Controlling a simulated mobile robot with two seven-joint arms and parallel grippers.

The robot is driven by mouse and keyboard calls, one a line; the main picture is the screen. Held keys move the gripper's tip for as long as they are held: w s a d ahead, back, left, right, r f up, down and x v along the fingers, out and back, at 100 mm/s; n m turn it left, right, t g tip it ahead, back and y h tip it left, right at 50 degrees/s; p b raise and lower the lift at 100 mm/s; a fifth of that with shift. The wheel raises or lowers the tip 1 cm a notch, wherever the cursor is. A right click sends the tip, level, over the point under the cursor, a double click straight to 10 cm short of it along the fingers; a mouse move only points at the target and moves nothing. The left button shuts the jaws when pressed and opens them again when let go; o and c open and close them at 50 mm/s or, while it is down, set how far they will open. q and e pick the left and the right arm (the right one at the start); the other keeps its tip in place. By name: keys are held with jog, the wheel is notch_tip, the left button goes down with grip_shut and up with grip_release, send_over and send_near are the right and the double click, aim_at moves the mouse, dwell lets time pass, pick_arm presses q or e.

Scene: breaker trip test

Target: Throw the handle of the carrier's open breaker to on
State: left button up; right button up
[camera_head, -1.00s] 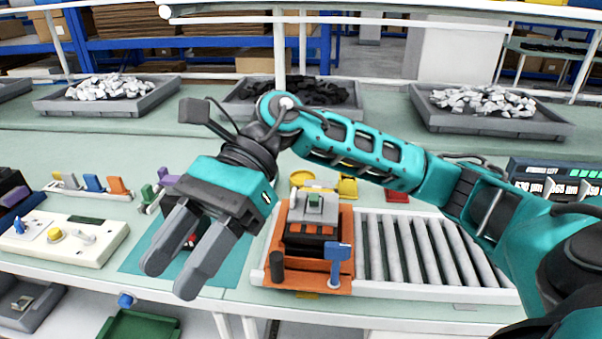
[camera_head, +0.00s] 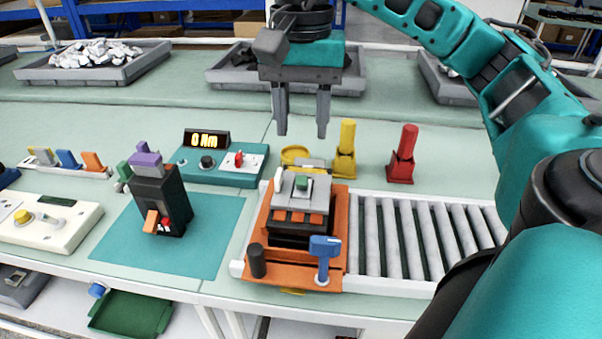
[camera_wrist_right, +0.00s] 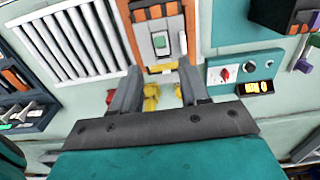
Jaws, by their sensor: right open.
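The orange carrier (camera_head: 254,229) sits at the left end of the roller conveyor. It holds a breaker (camera_head: 291,216) with a grey top, a green square and orange stripes. A small white lever (camera_head: 279,179) stands at the breaker's top left; I cannot tell its setting. My right gripper (camera_head: 302,132) is open and empty, fingers pointing down, above and behind the carrier, apart from it. In the right wrist view the breaker (camera_wrist_right: 160,22) shows beyond the open fingers of the right gripper (camera_wrist_right: 160,75). My left gripper is out of view.
A blue T-handle (camera_head: 324,246) and black knob (camera_head: 256,262) stand on the carrier's front. Yellow (camera_head: 346,140) and red (camera_head: 404,145) posts stand behind. A black breaker (camera_head: 160,205) stands on the teal mat (camera_head: 115,247). A meter box (camera_head: 240,180) reads 0 Nm. Rollers (camera_head: 400,232) are clear.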

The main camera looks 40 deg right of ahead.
jog(key=b, duration=0.2)
send_over(302, 176)
notch_tip(302, 176, down, 5)
jog(key=shift+r, duration=0.15)
notch_tip(302, 176, down, 3)
jog(key=shift+f+b, duration=0.1)
jog(key=shift+b, duration=0.55)
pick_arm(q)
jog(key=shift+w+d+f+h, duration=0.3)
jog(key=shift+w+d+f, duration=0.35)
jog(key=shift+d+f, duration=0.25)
pick_arm(e)
jog(key=shift+f, duration=0.7)
jog(key=shift+c, duration=0.2)
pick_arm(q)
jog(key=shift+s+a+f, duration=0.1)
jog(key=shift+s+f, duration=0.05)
pick_arm(e)
grip_shut()
